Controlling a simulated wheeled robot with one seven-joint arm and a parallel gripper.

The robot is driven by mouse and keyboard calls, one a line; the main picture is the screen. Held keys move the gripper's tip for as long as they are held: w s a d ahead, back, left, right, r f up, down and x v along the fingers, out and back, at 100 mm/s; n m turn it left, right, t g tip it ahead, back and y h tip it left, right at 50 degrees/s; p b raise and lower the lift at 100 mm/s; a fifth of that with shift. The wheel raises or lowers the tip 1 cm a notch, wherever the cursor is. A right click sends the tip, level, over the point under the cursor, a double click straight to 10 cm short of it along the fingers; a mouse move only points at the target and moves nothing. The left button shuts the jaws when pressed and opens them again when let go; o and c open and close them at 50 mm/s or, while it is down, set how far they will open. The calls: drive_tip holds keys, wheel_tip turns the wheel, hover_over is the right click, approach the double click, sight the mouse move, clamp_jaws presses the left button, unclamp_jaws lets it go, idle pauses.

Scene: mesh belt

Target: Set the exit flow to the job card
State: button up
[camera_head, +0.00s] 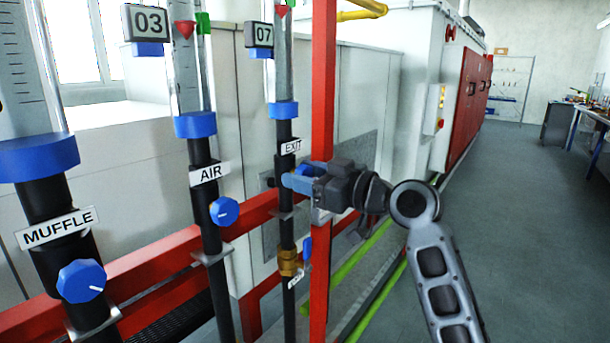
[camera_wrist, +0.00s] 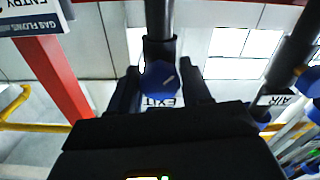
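The EXIT flowmeter is a dark tube with a blue collar (camera_head: 283,110), a white EXIT label (camera_head: 291,146) and a display (camera_head: 259,35) reading 07. In the head view my gripper (camera_head: 300,181) reaches in from the right and hides the knob. Small gaps or contact at the fingers cannot be told. A card headed GAS FLOWS (camera_wrist: 34,18) is cut off at the wrist view's upper left, upside down; its figures are not readable.
The AIR knob (camera_head: 224,211) and MUFFLE knob (camera_head: 80,281) stand to the left. A red post (camera_head: 323,80) rises close beside my gripper. A brass valve (camera_head: 290,262) with a blue lever sits below. Open floor (camera_head: 540,230) lies to the right.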

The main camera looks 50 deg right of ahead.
drive_tip(key=c, duration=0.6)
drive_tip(key=shift+r+m, duration=0.1)
drive_tip(key=shift+m, duration=1)
drive_tip(key=shift+m+p, duration=0.6)
drive_tip(key=shift+m, duration=0.7)
drive_tip(key=o, duration=1)
drive_tip(key=shift+o, duration=0.2)
drive_tip(key=s+b, duration=0.2)
drive_tip(key=s, duration=0.6)
drive_tip(key=shift+d, duration=0.2)
drive_tip(key=shift+w+a, duration=0.1)
